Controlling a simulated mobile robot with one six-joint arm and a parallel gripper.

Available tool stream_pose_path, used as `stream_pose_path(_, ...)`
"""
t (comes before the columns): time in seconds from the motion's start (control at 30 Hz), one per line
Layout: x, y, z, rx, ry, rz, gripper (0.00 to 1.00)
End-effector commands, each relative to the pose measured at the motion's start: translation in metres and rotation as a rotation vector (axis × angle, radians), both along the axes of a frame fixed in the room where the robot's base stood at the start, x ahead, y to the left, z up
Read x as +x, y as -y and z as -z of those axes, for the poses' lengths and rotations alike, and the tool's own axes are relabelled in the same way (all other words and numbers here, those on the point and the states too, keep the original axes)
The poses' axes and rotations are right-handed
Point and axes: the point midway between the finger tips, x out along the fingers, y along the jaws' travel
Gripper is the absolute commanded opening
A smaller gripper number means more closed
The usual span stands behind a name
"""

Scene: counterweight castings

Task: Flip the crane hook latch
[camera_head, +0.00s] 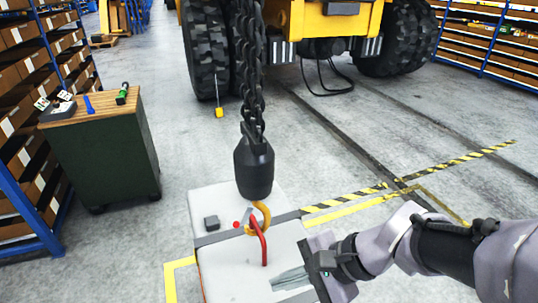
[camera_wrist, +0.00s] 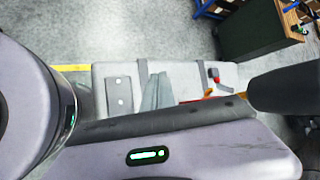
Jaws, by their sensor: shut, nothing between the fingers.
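The yellow crane hook (camera_head: 263,212) hangs below a black block (camera_head: 254,168) on a chain, low over a pale casting (camera_head: 225,265). A red bar (camera_head: 258,240) rises from the casting top and meets the hook. A small red knob (camera_head: 236,225) shows just left of the hook; I cannot tell whether it belongs to the latch. My gripper (camera_head: 274,283) is shut and empty, right of and nearer than the hook, apart from it. In the wrist view its grey fingers (camera_wrist: 157,92) appear over the casting, with part of the orange hook (camera_wrist: 210,92) to their right.
A small dark block (camera_head: 211,222) sits on the casting. A green cabinet (camera_head: 105,155) with tools on its wooden top stands at the left. Shelves (camera_head: 35,100) line the left side. A yellow vehicle (camera_head: 320,20) stands behind. Floor to the right is open.

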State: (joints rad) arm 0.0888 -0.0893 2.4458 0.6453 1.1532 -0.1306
Motion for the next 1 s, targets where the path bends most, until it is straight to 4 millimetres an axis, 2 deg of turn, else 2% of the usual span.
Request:
stream_pose_path(0.1,0.036,-0.017,0.01,0.199,-0.175,0.164,0.0)
stream_pose_path(0.2,0.075,-0.021,0.029,0.366,-0.309,0.347,0.0)
stream_pose_path(0.3,0.109,-0.016,0.055,0.495,-0.408,0.527,0.0)
stream_pose_path(0.4,0.133,-0.006,0.081,0.577,-0.47,0.672,0.0)
stream_pose_path(0.5,0.146,0.003,0.1,0.622,-0.502,0.766,0.0)
stream_pose_path(0.6,0.151,0.008,0.109,0.64,-0.513,0.807,0.0)
stream_pose_path(0.87,0.152,0.008,0.11,0.643,-0.514,0.813,0.0)
stream_pose_path(1.0,0.155,0.001,0.114,0.641,-0.515,0.808,0.0)
